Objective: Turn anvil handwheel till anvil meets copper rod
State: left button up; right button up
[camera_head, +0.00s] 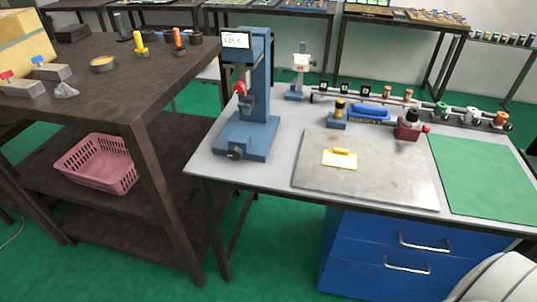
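Neither of my grippers is in view. A blue upright instrument (259,80) with a display (236,40) stands at the left end of the light grey table. A dark round knob (236,153), which may be the anvil handwheel, is on the front of its base. A red ball (240,88) and a grey spindle part (247,104) are at its column. I cannot tell the anvil or a copper rod there at this size, nor whether they touch. A long rail (455,108) with several wheel-like fittings lies along the table's back.
A brown bench (110,85) stands left, with a pink basket (97,163) below.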

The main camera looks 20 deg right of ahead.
aim_at(235, 153)
jog(key=i+j+z, duration=0.1)
jog(key=z, duration=0.4)
jog(key=i+j+z, duration=0.1)
jog(key=z, duration=0.35)
jog(key=j+z, duration=0.25)
jog(key=z, duration=0.25)
jog(key=i+j+z, duration=0.1)
jog(key=z, duration=0.35)
jog(key=k+j, duration=0.05)
jog(key=j, duration=0.05)
